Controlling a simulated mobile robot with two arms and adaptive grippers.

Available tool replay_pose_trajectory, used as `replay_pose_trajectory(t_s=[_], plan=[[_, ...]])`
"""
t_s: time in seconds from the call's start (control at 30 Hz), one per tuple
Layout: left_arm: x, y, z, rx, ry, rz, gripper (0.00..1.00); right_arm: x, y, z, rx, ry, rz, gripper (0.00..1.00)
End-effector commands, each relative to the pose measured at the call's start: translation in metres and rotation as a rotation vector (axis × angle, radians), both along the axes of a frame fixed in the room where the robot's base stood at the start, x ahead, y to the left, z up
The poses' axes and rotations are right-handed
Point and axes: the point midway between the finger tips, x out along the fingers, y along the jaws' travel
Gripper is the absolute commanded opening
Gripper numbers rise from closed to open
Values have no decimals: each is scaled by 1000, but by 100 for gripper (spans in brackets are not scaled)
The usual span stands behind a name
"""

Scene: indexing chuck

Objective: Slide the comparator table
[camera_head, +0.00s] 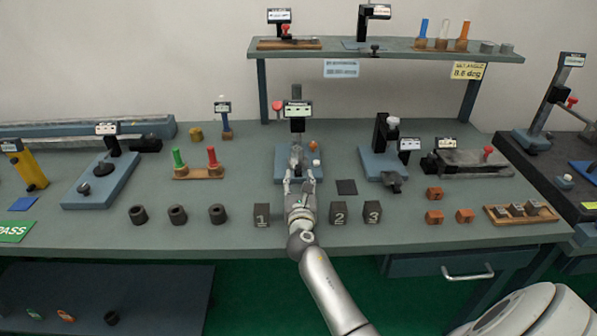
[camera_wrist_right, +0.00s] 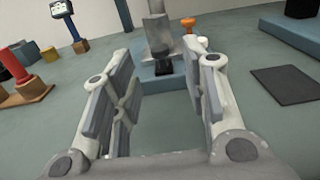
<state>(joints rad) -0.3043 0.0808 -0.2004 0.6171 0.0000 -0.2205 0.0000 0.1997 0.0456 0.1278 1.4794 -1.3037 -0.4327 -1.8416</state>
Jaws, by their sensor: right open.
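A blue-based gauge stand (camera_head: 283,167) with a dark column and a lit display stands at the middle of the bench. It looks like the comparator, though no readable label confirms this. In the wrist view its blue base (camera_wrist_right: 150,83) and grey upright part lie ahead, with an orange knob (camera_wrist_right: 188,22) and a small white knob (camera_wrist_right: 203,41) behind the right finger. My right gripper (camera_head: 300,178) is open and empty at the stand's front edge, its fingers pointing at it. In the head view the gripper hides part of the base. My left gripper is out of view.
Dark numbered blocks (camera_head: 261,215) stand on both sides of my right forearm. A flat dark square (camera_head: 346,187) lies right of the gripper. Red and green pegs (camera_head: 195,172) stand left. Another blue-based stand (camera_head: 378,167) is close on the right. A raised shelf (camera_head: 400,52) spans behind.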

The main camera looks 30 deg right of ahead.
Motion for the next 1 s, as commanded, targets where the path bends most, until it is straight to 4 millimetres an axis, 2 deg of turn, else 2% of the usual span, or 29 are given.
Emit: replay_pose_trajectory(t_s=[0.1, 0.3, 0.73, 1.0], plan=[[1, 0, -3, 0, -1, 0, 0, 18, -11, 0, -2, 0, -1, 41], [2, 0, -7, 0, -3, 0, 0, 37, -22, 0, -1, 0, 0, 41], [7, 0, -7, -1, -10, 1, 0, 43, -26, 0, -1, 1, 1, 41], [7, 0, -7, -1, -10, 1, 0, 42, -26, 0, -1, 1, 1, 6]])
